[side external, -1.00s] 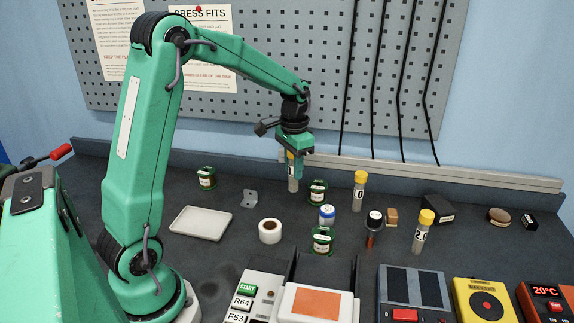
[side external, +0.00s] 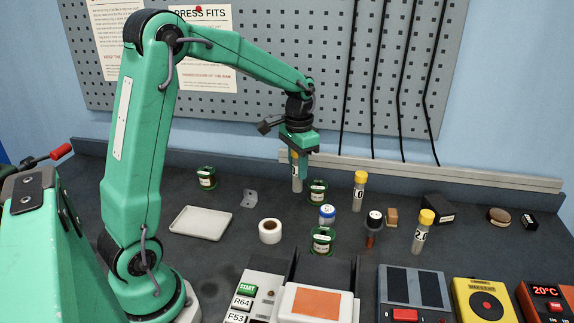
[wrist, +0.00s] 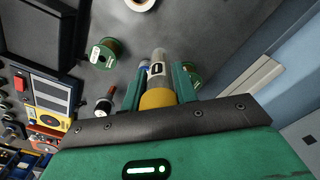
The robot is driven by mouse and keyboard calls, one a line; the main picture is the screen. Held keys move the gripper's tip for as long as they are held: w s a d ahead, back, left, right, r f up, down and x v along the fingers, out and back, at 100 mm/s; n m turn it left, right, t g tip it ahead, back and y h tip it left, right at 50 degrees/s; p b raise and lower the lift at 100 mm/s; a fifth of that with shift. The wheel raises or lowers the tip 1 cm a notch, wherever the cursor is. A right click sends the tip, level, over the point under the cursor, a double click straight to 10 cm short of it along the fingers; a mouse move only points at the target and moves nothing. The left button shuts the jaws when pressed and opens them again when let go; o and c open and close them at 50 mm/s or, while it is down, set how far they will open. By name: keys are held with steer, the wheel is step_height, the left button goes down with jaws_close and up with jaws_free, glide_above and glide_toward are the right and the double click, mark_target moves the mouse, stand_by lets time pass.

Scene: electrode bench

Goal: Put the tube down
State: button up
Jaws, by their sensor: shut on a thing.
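My gripper (side external: 298,160) is shut on a clear tube (side external: 297,184) with a yellow cap. Two other yellow-capped tubes stand to the right, a nearer one (side external: 421,234) marked 2.0 and a farther one (side external: 358,194).
A white tray (side external: 201,223) and a small bracket (side external: 249,198) lie left. Boxed devices line the front.

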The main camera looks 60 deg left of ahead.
steer(key=shift+s+a+r, duration=0.15)
steer(key=shift+s+a, duration=0.1)
steer(key=shift+s, duration=0.35)
steer(key=s+a, duration=0.1)
steer(key=s, duration=1.6)
steer(key=shift+s+a+r+n, duration=0.15)
steer(key=shift+s+a+n, duration=0.15)
steer(key=shift+s+a, duration=0.1)
glide_above(201, 224)
step_height(201, 224, down, 7)
steer(key=shift+w, duration=0.1)
steer(key=shift+f, duration=2)
steer(key=shift+f, duration=0.15)
